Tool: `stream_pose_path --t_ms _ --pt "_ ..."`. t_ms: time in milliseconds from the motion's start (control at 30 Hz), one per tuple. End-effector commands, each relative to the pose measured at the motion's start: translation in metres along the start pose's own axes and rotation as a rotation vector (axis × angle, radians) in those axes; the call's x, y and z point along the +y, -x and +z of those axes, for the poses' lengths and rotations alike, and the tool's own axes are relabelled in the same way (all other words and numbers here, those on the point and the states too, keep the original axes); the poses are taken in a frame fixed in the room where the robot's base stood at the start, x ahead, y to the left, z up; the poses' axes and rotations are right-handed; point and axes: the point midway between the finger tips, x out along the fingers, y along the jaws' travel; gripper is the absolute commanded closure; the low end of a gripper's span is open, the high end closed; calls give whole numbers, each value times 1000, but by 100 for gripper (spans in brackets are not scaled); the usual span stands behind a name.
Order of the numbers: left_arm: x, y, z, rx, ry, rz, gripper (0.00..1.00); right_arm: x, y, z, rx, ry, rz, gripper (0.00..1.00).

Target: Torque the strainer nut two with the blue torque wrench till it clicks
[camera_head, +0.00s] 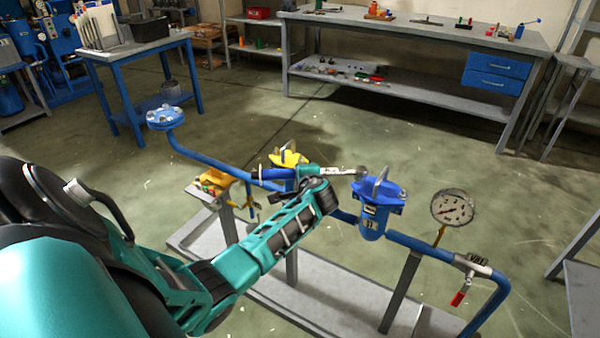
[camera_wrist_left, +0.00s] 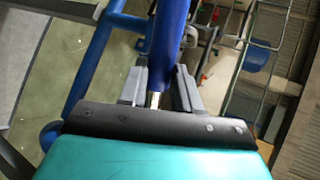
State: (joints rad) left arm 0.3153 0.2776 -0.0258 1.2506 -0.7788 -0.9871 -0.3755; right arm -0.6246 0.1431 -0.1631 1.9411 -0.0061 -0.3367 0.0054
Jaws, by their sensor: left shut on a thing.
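The blue torque wrench (camera_head: 270,174) lies roughly level in the head view, its blue handle to the left and its silver shaft and head to the right. My left gripper (camera_head: 312,174) is shut on it near the middle. In the left wrist view the blue handle (camera_wrist_left: 170,40) stands between the fingers of my left gripper (camera_wrist_left: 160,78). The wrench head is close to the upper left of the blue strainer (camera_head: 372,212), which has a flanged lid and an upright handle. I cannot tell whether the head is on a nut. My right gripper is not in view.
A yellow strainer (camera_head: 289,158) sits behind the wrench. Blue piping (camera_head: 215,169) runs through both strainers to a pressure gauge (camera_head: 453,208) and a red-handled valve (camera_head: 459,298). A workbench (camera_head: 400,27) and a blue-legged table (camera_head: 120,50) stand farther back with open floor between.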

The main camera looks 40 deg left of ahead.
Motion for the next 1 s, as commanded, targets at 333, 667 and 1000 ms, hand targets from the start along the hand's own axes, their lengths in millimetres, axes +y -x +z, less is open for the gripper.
stream_pose_path --t_ms 333,667,1000 --pt "3 17 -4 -86 48 -1 100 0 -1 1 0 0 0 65" --pt "7 27 -3 -153 76 1 100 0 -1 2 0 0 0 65" --pt "16 40 -10 -230 114 11 100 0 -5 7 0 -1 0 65"
